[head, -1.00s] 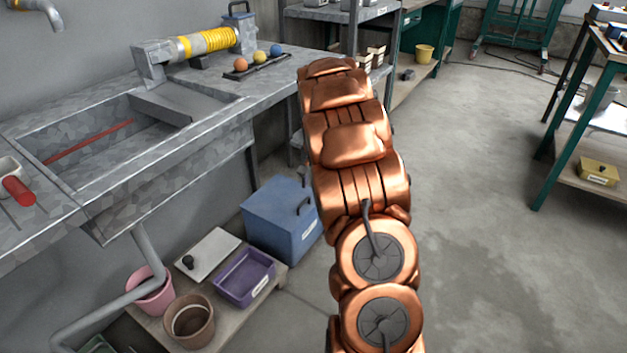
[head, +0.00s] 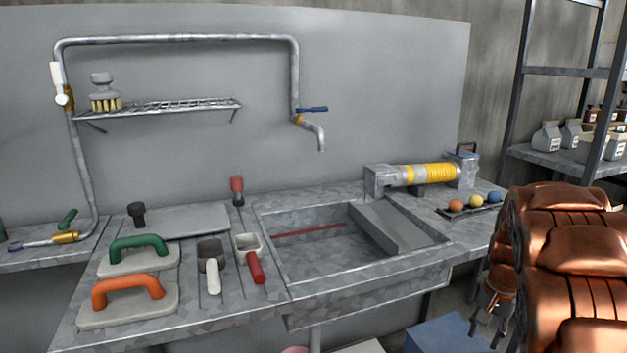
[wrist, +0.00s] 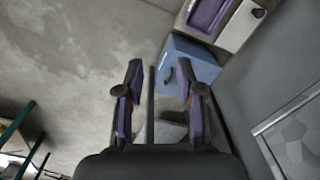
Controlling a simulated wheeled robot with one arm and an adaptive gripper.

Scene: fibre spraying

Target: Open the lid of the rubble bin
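The blue lidded box, which I take to be the rubble bin, shows in the wrist view (wrist: 192,62) with a dark handle (wrist: 169,76) on it. In the head view only its blue top (head: 440,335) shows at the bottom edge, partly hidden by my arm. Its lid looks shut. My gripper (wrist: 160,66) is open and empty, its two dark fingers spread on either side of the handle in the picture. The gap between fingers and handle is hard to judge. In the head view my gripper is small beside my copper arm.
A purple tray (wrist: 208,14) and a pale board (wrist: 241,24) lie beside the box. Bare floor (wrist: 70,70) lies left in the wrist view.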

